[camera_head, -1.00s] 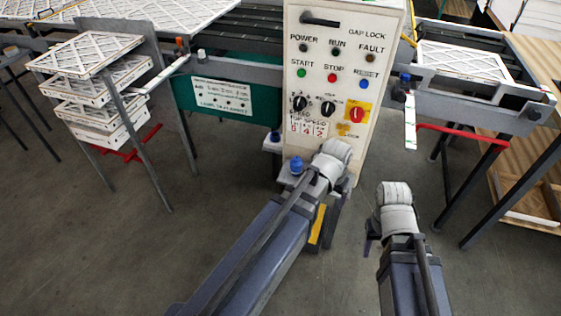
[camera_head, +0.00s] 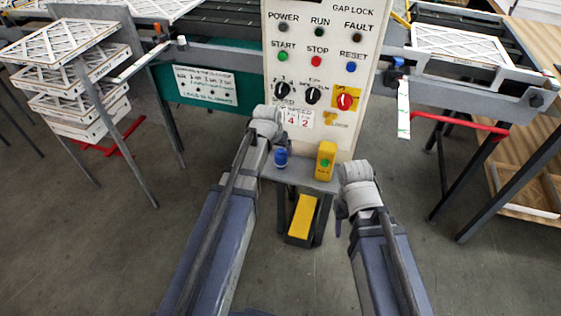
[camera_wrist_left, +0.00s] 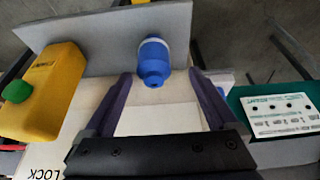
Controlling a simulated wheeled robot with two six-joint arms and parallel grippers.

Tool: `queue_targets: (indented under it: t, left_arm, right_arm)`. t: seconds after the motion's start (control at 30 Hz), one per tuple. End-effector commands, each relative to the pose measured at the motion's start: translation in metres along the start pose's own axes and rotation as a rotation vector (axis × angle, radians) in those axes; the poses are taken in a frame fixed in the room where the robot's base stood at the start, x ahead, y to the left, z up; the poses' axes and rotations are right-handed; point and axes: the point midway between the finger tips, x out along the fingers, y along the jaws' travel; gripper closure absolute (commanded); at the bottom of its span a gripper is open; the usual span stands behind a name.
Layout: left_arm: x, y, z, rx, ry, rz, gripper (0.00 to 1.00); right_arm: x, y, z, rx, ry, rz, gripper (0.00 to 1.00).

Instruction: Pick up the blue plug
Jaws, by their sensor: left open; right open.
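The blue plug (camera_head: 281,157) stands on a small grey shelf (camera_head: 308,182) in front of the control panel. In the left wrist view the plug (camera_wrist_left: 153,62) shows near the top middle, just beyond the fingertips. My left gripper (camera_wrist_left: 160,76) is open, with a dark finger on either side of the plug's line and nothing held. In the head view its fingers are hidden by the wrist, just left of the plug. My right gripper (camera_head: 341,208) is open and sits right of the shelf, its fingers only partly visible.
A yellow box with a green button (camera_head: 326,161) stands on the shelf right of the plug. The control panel (camera_head: 318,75) rises behind. A yellow pedal (camera_head: 301,216) is below. Stacked filters (camera_head: 75,80) stand left; a conveyor rail (camera_head: 455,90) runs right.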

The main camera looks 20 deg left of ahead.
Motion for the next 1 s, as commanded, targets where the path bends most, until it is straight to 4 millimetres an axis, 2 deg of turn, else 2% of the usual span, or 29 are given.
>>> queue_targets:
  t: [0.27, 0.6, 0.9, 1.0]
  left_arm:
    - [0.011, 0.002, 0.003, 0.001, 0.000, 0.000, 0.08]
    - [0.050, 0.008, 0.007, 0.000, 0.000, 0.000, 0.08]
    - [0.051, 0.008, 0.006, 0.000, -0.001, 0.000, 0.08]
    - [0.051, 0.008, 0.006, 0.000, -0.001, 0.000, 0.18]
  right_arm:
    - [0.011, -0.001, -0.001, 0.000, 0.000, 0.000, 0.50]
    - [0.049, -0.005, -0.003, -0.001, 0.000, 0.000, 0.50]
    - [0.049, -0.005, -0.003, -0.001, 0.000, 0.000, 0.50]
    - [0.049, -0.005, -0.003, -0.001, 0.000, 0.000, 0.50]
